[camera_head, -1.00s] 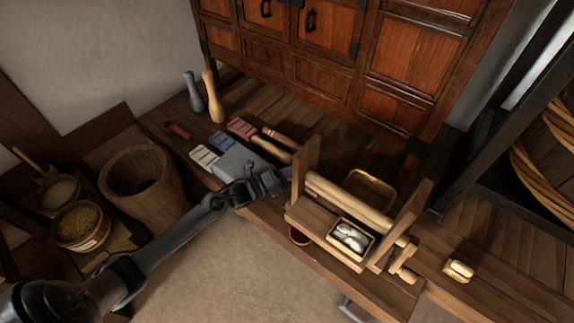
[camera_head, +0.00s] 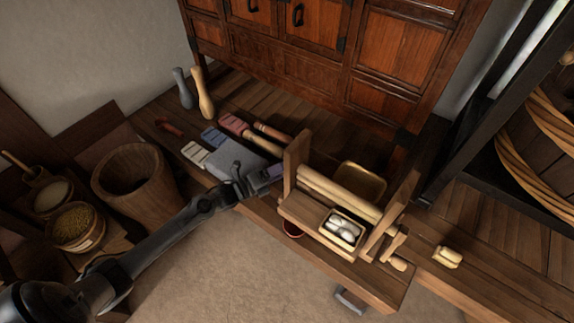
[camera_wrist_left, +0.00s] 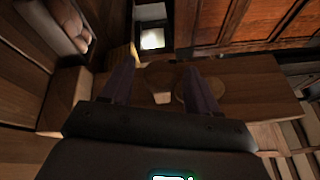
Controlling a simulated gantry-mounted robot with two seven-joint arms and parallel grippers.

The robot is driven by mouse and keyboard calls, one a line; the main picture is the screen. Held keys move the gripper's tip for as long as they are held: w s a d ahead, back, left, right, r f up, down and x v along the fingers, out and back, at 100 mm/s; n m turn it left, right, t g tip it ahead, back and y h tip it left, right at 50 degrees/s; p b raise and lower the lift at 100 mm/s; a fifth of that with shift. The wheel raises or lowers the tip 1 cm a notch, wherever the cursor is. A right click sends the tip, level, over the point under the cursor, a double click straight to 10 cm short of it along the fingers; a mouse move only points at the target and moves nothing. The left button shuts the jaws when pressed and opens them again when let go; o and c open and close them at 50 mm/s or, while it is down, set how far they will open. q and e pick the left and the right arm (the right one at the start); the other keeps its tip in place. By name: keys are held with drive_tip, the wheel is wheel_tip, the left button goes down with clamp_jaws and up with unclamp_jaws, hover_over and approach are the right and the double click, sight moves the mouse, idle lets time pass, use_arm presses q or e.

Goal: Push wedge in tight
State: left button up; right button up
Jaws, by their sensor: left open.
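The wooden roller frame (camera_head: 333,246) stands on the bench, with two pale rollers (camera_head: 345,200) between its upright posts. My left gripper (camera_head: 277,171) is just left of its left post (camera_head: 292,160). In the left wrist view, my open left gripper (camera_wrist_left: 156,75) faces that post (camera_wrist_left: 240,85), which shows two round roller ends. A small pale wooden piece (camera_wrist_left: 163,98) shows between the fingers. It may be the wedge, but it is too small and dark to be sure. I see nothing held, and cannot tell whether the fingers touch the wood. My right gripper is out of view.
A tray of whitish lumps (camera_head: 341,231) sits at the frame's front and a yellowish tray (camera_head: 360,181) behind it. A grey block (camera_head: 233,157), coloured bundles and wooden tools lie left of the frame. A large tub (camera_head: 137,183) stands at left. A cabinet (camera_head: 320,65) closes the back.

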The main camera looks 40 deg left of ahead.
use_arm(q)
drive_tip(key=p+v, duration=0.2)
drive_tip(key=v, duration=0.6)
drive_tip(key=shift+p, duration=0.4)
